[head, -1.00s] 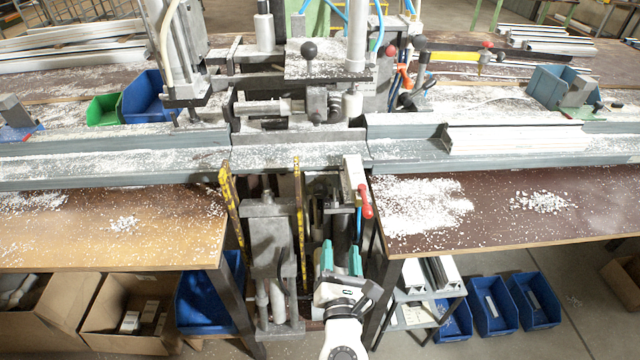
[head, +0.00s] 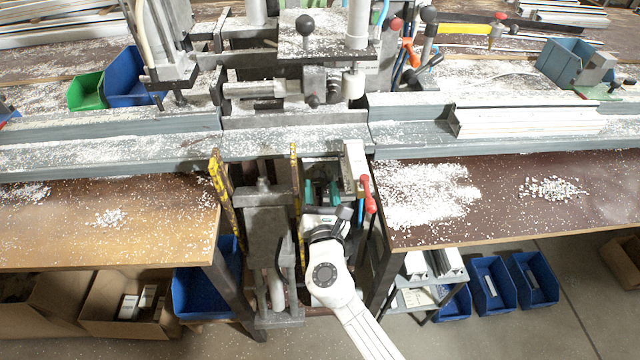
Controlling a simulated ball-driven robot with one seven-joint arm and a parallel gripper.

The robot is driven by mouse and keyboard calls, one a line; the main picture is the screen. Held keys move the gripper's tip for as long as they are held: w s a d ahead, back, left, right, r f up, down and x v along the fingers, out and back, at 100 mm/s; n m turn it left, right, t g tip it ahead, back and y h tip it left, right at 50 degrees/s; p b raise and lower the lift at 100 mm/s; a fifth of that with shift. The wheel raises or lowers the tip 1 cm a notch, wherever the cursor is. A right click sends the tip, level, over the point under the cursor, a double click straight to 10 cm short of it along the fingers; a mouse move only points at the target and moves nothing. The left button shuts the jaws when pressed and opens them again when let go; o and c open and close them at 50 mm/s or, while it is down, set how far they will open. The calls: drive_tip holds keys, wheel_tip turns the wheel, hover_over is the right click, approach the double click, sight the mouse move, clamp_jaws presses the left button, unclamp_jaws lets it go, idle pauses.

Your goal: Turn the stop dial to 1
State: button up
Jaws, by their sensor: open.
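My gripper (head: 322,192) has teal fingers and is open. It is in the gap between the two benches, below the front edge of the grey rail and right of a yellow-marked bar (head: 298,205). Nothing shows between its fingers. A lever with a red handle (head: 367,188) stands just right of it. I cannot make out a stop dial or its numbers. Dark round knobs (head: 312,100) sit on the clamp machine's middle block, above the rail, but I cannot tell whether one is the dial. My wrist hides part of the gap.
The grey rail (head: 90,155) runs across the benches, with a white profile (head: 525,120) lying on its right part. White chips cover the right bench (head: 520,225). A grey upright cylinder unit (head: 268,225) stands left of my gripper. Blue bins (head: 490,285) are on the floor right.

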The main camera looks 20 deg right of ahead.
drive_tip(key=shift+x, duration=1.1)
drive_tip(key=shift+c, duration=0.5)
drive_tip(key=c, duration=0.7)
